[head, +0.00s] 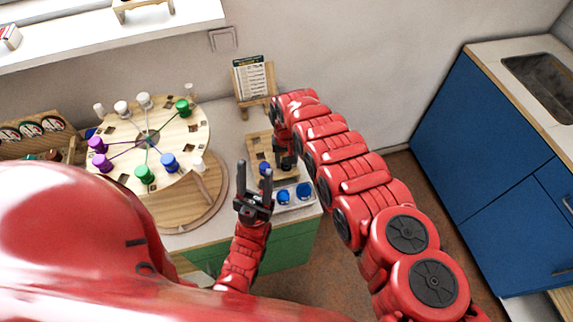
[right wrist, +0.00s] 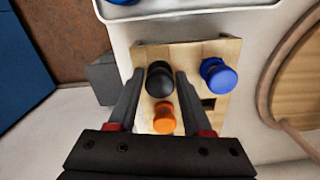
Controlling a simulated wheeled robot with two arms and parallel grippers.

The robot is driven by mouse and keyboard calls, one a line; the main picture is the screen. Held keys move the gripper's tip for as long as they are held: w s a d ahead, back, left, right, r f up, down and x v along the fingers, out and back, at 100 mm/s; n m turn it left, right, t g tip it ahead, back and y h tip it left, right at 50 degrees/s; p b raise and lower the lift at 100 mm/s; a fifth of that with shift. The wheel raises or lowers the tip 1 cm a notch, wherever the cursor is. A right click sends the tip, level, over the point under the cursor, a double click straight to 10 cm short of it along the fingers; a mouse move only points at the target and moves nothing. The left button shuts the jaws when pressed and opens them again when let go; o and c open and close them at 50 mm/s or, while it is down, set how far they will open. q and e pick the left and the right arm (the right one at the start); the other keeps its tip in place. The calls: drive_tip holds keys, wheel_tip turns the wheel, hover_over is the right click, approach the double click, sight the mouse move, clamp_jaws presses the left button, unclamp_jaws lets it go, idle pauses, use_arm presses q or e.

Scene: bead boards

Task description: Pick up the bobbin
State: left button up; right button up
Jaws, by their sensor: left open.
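A small wooden board (right wrist: 210,52) holds a black bobbin (right wrist: 159,80), an orange bobbin (right wrist: 164,118) and a blue bobbin (right wrist: 218,75). The frames do not show which bobbin is meant. My right gripper (right wrist: 160,76) is open, with one finger on each side of the black bobbin and a narrow gap at each side. The orange bobbin lies nearer the palm, and the blue one is outside the right finger. In the head view, my right gripper (head: 285,158) hides much of the board (head: 255,141). My left gripper (head: 254,178) is open and empty, left of the board.
A round board (head: 192,133) with several coloured bobbins stands at the left. A white tray (head: 314,203) with blue pieces is in front of the small board. A card on a wooden stand (head: 243,103) is behind it. Blue cabinets (head: 480,160) are at the right.

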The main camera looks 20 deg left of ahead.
clamp_jaws()
